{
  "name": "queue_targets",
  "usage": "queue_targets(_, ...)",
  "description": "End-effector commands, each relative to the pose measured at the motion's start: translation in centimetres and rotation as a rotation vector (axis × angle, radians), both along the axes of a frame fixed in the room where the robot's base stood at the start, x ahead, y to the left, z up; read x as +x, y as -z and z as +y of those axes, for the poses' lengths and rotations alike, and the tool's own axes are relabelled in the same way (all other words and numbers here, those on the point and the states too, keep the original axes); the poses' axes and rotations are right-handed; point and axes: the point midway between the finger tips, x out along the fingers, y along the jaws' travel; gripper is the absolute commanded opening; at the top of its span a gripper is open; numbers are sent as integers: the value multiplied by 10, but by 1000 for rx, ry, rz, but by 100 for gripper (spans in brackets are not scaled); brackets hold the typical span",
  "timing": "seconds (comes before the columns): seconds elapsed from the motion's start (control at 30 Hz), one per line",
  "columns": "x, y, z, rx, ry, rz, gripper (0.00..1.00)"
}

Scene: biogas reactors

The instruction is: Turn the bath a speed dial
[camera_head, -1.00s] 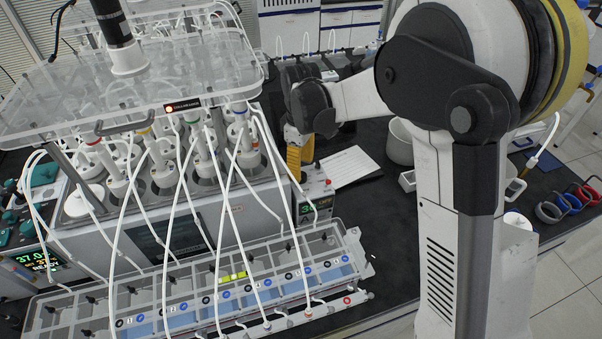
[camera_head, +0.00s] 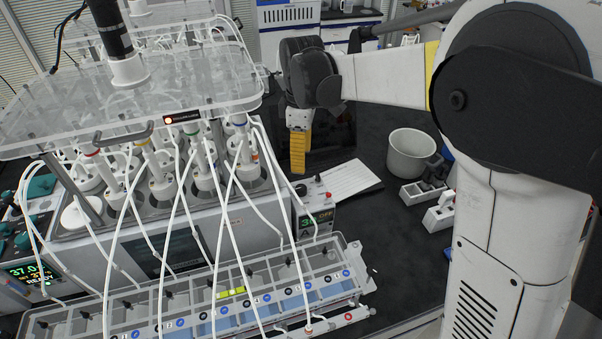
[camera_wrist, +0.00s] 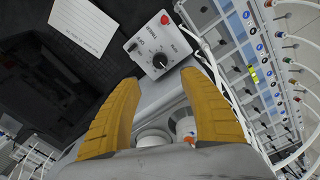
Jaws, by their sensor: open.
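The water bath (camera_head: 160,245) is a grey box with several white-capped bottles in its top. A small white control box (camera_head: 317,215) with a green-lit display sits at its right end. In the wrist view, the box's top panel (camera_wrist: 145,45) carries a black dial with a white mark (camera_wrist: 160,61) and a red knob (camera_wrist: 165,19). My gripper (camera_head: 299,160) has yellow fingers pointing down, above and behind the control box. In the wrist view my gripper (camera_wrist: 160,78) is open and empty, its fingers apart on either side below the black dial, not touching it.
A clear shelf (camera_head: 130,85) with hanging white tubes stands over the bath. A long tube rack (camera_head: 200,300) lies in front. A white sheet (camera_head: 348,180), a grey pot (camera_head: 411,152) and small white holders (camera_head: 438,210) are on the black bench to the right.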

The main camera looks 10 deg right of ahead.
Motion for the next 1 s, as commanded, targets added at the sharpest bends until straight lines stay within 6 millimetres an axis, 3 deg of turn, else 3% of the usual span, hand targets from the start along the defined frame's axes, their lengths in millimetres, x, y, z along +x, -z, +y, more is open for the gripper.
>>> queue_targets(0.1,-3,10,0,-4,-220,-20,52)
queue_targets(0.27,-4,15,0,-10,-385,-33,52)
queue_targets(0.37,-3,25,0,-10,-398,-34,52)
queue_targets(0.73,0,96,1,-10,-394,-34,52)
queue_targets(1.0,2,117,1,-10,-393,-34,52)
